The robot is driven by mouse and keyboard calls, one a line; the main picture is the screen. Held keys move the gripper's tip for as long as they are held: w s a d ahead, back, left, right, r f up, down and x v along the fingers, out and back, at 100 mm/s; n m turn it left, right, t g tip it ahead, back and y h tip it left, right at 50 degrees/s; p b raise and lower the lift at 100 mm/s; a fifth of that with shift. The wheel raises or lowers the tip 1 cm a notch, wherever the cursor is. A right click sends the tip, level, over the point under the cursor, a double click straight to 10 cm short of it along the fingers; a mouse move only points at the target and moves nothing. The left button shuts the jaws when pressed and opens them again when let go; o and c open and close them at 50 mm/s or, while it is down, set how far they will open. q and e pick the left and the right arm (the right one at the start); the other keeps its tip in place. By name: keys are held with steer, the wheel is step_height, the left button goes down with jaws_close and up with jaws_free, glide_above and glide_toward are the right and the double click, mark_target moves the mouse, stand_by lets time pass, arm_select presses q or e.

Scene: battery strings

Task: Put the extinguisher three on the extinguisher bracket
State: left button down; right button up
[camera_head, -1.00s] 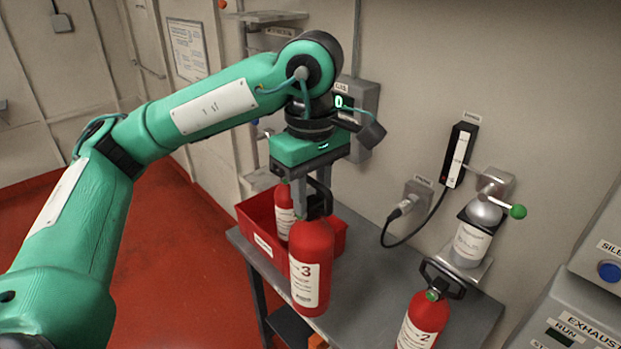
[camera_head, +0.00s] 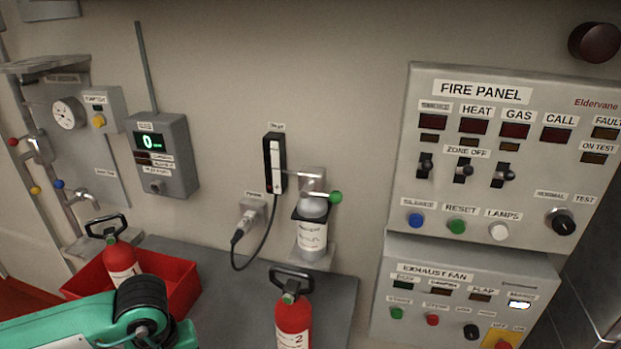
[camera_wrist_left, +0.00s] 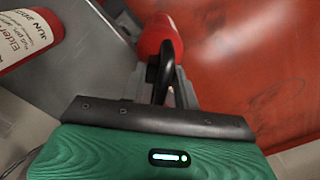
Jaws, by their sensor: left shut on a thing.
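My left gripper (camera_wrist_left: 168,92) is shut on the black handle (camera_wrist_left: 166,68) of a red extinguisher in the left wrist view. The extinguisher's red body (camera_wrist_left: 160,32) extends beyond the fingers; its label is hidden, but the earlier head view shows a 3 on it. In the head view only part of my green left arm shows at the bottom left, and the gripper is out of frame. I cannot make out an empty extinguisher bracket in either view. My right gripper is not in view.
Extinguisher 2 (camera_head: 293,322) stands on the grey table (camera_head: 235,290). Another extinguisher (camera_head: 121,260) stands in a red bin (camera_head: 180,290). A silver cylinder (camera_head: 312,232) sits in a wall holder. The fire panel (camera_head: 500,85) and exhaust fan box (camera_head: 455,295) are at right.

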arm_select(q)
step_height(320, 180, down, 14)
steer(key=s+m, duration=0.1)
steer(key=m, duration=0.3)
steer(key=shift+d+f+m, duration=0.2)
steer(key=shift+d+m, duration=0.15)
steer(key=shift+m, duration=0.05)
steer(key=shift+s+d, duration=0.1)
